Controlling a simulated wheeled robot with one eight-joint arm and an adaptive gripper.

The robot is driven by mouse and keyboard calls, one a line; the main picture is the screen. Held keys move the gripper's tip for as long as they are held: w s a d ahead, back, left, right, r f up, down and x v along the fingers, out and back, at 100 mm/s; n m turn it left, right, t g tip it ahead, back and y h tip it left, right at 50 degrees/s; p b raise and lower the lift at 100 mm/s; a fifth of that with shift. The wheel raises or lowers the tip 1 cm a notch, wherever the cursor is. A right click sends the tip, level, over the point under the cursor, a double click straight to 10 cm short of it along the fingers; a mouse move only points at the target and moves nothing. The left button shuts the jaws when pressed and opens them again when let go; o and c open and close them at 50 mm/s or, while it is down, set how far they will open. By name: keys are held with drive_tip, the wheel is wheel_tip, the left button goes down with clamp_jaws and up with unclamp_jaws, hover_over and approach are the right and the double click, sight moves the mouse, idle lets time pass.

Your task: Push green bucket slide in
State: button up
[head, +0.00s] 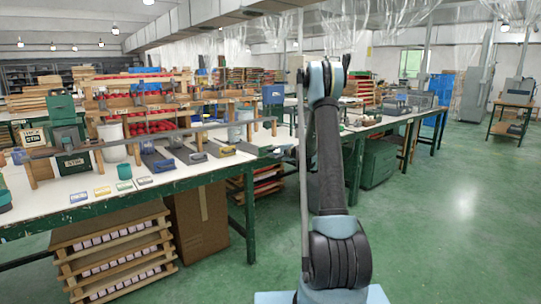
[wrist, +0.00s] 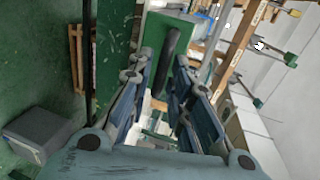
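In the head view several green containers stand on the long white-topped table (head: 165,190) at left. A green box with a white label (head: 74,164) is near its left end, and a green canister (head: 62,110) stands higher behind it. A small green cup (head: 124,171) is near the front. I cannot tell which is the named bucket or its slide. In the wrist view my gripper (wrist: 162,62) has its two fingers apart with nothing clearly held. A green surface (wrist: 168,24) and a dark curved bar (wrist: 172,50) show beyond the fingertips. My gripper is hidden in the head view.
Another green-framed table (head: 375,125) is behind my arm. Green floor is open at right.

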drive_tip(key=v, duration=0.9)
drive_tip(key=shift+s, duration=0.15)
drive_tip(key=shift+f, duration=0.1)
